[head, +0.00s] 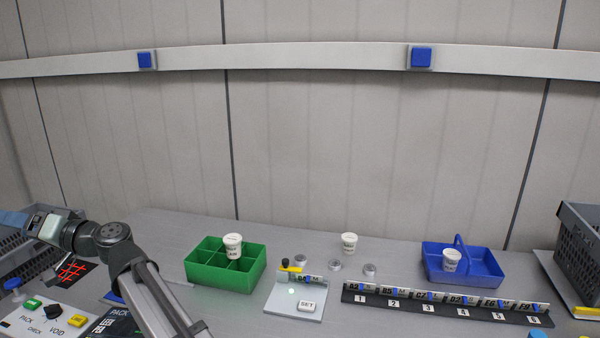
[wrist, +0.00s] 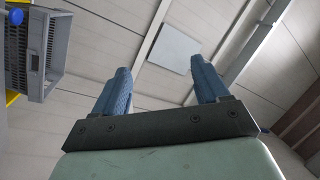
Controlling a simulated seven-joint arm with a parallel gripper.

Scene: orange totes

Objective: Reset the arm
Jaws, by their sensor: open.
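My arm reaches in from the lower left of the head view, with its wrist out at the far left edge. My gripper shows in the wrist view (wrist: 160,88), with two blue fingers spread well apart and nothing between them. The fingers point at the ceiling and wall panels. In the head view only a blue part of the gripper's end (head: 12,219) shows at the left edge, and the fingertips are cut off. My gripper touches nothing that I can see.
A green divided tray (head: 218,283), a fixture plate (head: 283,305), a numbered rack (head: 420,300) and a blue caddy (head: 487,268) stand on the grey table. White cups (head: 349,242) stand among them. Grey crates (head: 585,240) flank the table. A button panel (head: 45,318) lies lower left.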

